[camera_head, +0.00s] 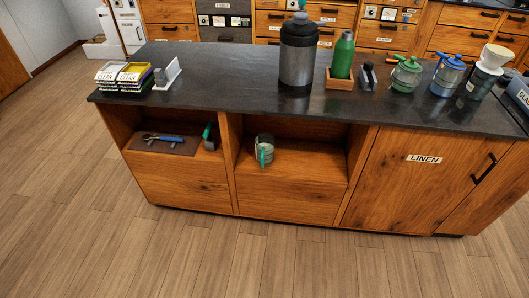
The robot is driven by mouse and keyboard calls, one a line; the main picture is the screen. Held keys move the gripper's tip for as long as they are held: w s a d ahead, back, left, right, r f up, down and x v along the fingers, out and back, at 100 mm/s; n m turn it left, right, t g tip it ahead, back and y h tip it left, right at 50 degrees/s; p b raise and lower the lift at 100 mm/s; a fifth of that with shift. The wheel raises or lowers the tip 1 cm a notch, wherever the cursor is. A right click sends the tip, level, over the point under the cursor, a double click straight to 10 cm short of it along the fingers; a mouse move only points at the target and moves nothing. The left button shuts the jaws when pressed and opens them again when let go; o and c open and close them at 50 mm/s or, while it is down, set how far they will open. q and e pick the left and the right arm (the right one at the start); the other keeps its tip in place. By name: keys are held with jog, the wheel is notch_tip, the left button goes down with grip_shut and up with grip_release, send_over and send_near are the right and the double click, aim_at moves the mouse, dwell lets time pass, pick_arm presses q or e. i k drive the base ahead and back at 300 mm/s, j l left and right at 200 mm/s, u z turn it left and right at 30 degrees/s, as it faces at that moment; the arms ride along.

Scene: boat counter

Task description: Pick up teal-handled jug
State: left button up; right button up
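A small pale jug with a teal handle (264,150) stands in the open middle compartment of the wooden counter unit, its handle facing the front. Another item with a teal-green handle (208,131) is in the left compartment against its right wall; I cannot tell what it is. On the counter top, a green lidded vessel (406,76) and a blue one (447,76) stand to the right. Neither of my grippers is in view.
The dark counter top (230,72) carries a large grey-black flask (298,52), a green bottle (343,56), a white dripper (488,68) and stacked boxes (122,76). A dark mat (172,149) with tools lies in the left compartment. The floor (160,250) in front is clear.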

aim_at(264, 141)
jog(key=i+l+u, duration=0.1)
jog(key=i+l, duration=0.3)
jog(key=i+l+u, duration=0.1)
jog(key=i+l, duration=0.25)
jog(key=l, duration=0.15)
jog(key=i+l+u, duration=0.1)
jog(key=i+l, duration=0.3)
jog(key=l, duration=0.1)
